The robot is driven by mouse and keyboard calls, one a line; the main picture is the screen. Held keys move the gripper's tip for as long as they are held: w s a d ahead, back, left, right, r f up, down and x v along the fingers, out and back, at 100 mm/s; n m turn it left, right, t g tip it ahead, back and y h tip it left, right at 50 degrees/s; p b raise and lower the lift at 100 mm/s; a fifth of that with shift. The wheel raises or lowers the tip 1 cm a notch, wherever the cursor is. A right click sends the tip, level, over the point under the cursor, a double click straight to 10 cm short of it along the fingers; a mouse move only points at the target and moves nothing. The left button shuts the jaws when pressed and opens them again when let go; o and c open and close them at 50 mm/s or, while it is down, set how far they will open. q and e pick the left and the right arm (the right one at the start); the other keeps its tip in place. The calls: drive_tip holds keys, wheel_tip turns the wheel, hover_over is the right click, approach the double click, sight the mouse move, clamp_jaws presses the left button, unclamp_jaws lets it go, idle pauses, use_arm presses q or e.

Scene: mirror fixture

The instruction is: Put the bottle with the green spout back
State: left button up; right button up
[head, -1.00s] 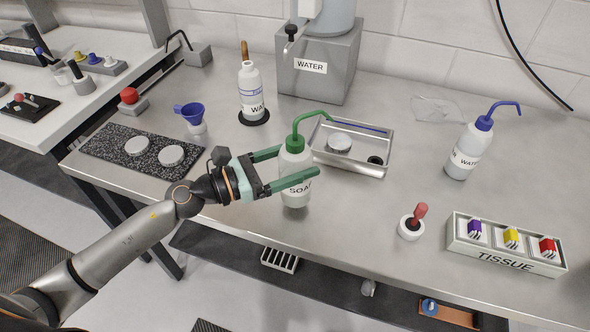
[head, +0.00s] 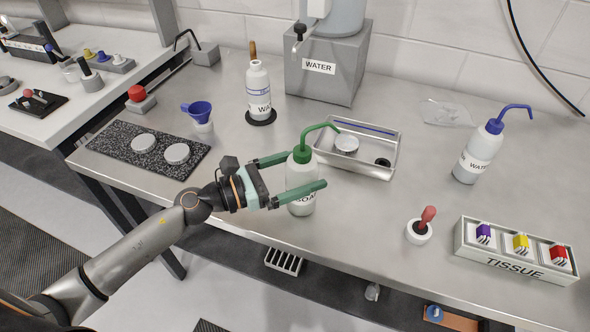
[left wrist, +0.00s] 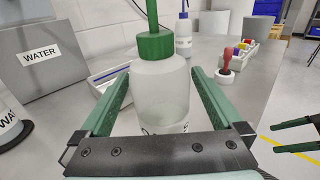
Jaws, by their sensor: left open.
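The bottle with the green spout (head: 301,174) is white with a green cap and stands upright on the metal table. Its label, partly hidden by a finger, reads SOAP. My left gripper (head: 317,171) is open, with one finger on the near side of the bottle and one on the far side. In the left wrist view the bottle (left wrist: 160,85) stands between the two spread fingers, with a visible gap to the right finger. My right gripper (left wrist: 296,136) shows at the right edge of that view, its green fingers apart and empty.
Behind the bottle is a metal tray (head: 330,162) with a round white dish. A blue-spout bottle (head: 479,155), a red-handled stamp (head: 424,225) and a tissue box (head: 512,262) are to the right.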

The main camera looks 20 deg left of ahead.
use_arm(q)
drive_tip(key=shift+r, duration=0.3)
drive_tip(key=b+v, duration=0.4)
drive_tip(key=v, duration=0.8)
drive_tip(key=shift+f, duration=0.2)
